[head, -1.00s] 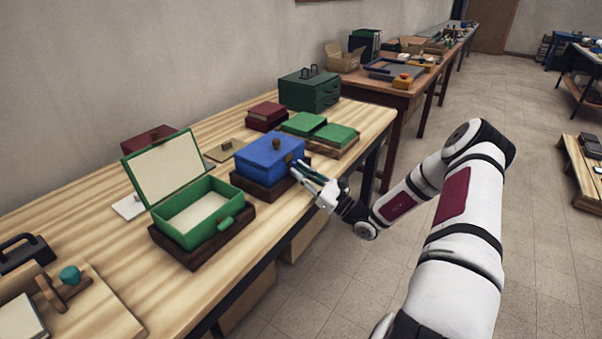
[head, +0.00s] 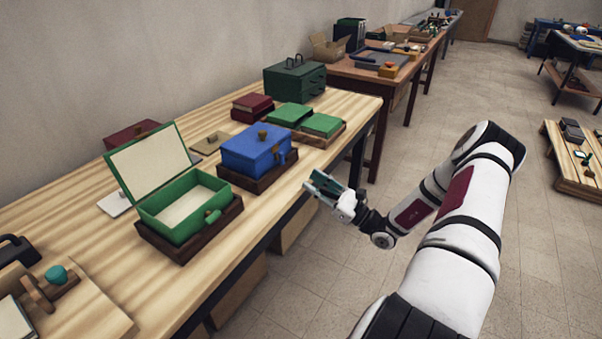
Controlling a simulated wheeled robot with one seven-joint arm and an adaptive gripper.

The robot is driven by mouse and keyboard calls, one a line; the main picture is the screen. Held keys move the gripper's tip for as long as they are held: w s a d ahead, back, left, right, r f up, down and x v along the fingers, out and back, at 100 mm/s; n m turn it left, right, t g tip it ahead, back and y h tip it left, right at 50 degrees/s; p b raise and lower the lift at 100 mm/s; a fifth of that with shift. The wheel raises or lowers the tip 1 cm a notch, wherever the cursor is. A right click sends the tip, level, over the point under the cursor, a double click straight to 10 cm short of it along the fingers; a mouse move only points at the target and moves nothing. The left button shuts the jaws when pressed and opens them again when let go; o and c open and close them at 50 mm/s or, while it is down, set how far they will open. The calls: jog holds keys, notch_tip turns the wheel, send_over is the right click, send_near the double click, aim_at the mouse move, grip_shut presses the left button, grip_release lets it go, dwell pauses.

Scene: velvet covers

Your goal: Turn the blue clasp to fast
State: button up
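The blue box (head: 252,150) is closed and sits on a dark wooden base (head: 262,180) near the front edge of the workbench. A brown knob (head: 262,135) stands on its lid. The blue clasp (head: 282,156) is on the box's front face and looks roughly upright, though it is small in view and its exact angle is hard to tell. My gripper (head: 313,181) is in front of the box and to its right, clear of the clasp and off the bench edge. Its fingers look parted, with nothing between them.
An open green box (head: 180,222) stands to the left on a dark base. A wooden stand with a teal knob (head: 56,275) is at front left.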

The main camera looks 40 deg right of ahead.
jog(key=shift+v, duration=1.15)
jog(key=s+a+r+n+g+y+p, duration=0.2)
jog(key=s+a+r+n+g, duration=0.1)
jog(key=a+r+n+g, duration=0.8)
jog(key=s+a+r+n+g+y+p, duration=0.3)
jog(key=a+r+n+g, duration=0.4)
jog(key=a, duration=0.6)
jog(key=s+a+r+n+h+p, duration=0.2)
jog(key=s+r+n+h, duration=0.4)
jog(key=s+r, duration=0.2)
jog(key=s+a+r+n+t+h+p, duration=0.1)
jog(key=s+r+n+h, duration=0.5)
jog(key=s, duration=0.7)
jog(key=shift+s+a+r+n+h+p, duration=0.15)
jog(key=shift+a+r+n+h+p, duration=0.25)
jog(key=shift+r+h, duration=0.4)
jog(key=shift+r, duration=0.1)
